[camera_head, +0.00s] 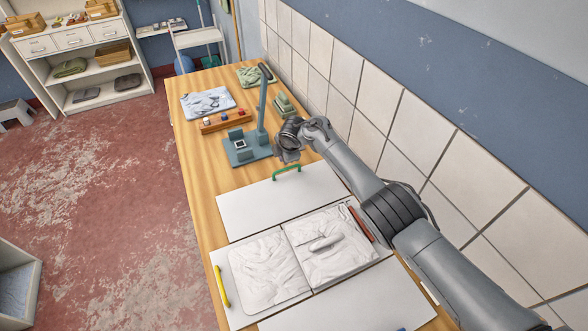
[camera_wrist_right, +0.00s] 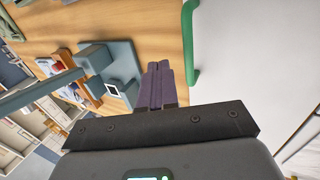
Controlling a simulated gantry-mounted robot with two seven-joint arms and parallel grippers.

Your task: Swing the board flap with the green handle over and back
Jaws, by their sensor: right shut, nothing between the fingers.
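The white board flap (camera_head: 262,203) with the green handle (camera_head: 286,170) lies flat at the far end of the folding board, its handle along the far edge. In the right wrist view, the green handle (camera_wrist_right: 192,70) stands to the right of my fingers, with the white flap (camera_wrist_right: 240,50) beyond it. My right gripper (camera_head: 288,157) is over the table just past the handle, apart from it. Its purple fingers (camera_wrist_right: 158,82) are shut and empty. A white cloth (camera_head: 262,268) lies on the middle and left panels. My left gripper is not in view.
Other flaps carry a yellow handle (camera_head: 222,288), a red handle (camera_head: 361,224) and a blue handle (camera_head: 401,329). A teal stand (camera_head: 247,155) is close beyond my right gripper. Folded cloths (camera_head: 207,102) lie farther back. The tiled wall (camera_head: 400,120) borders the table's right side.

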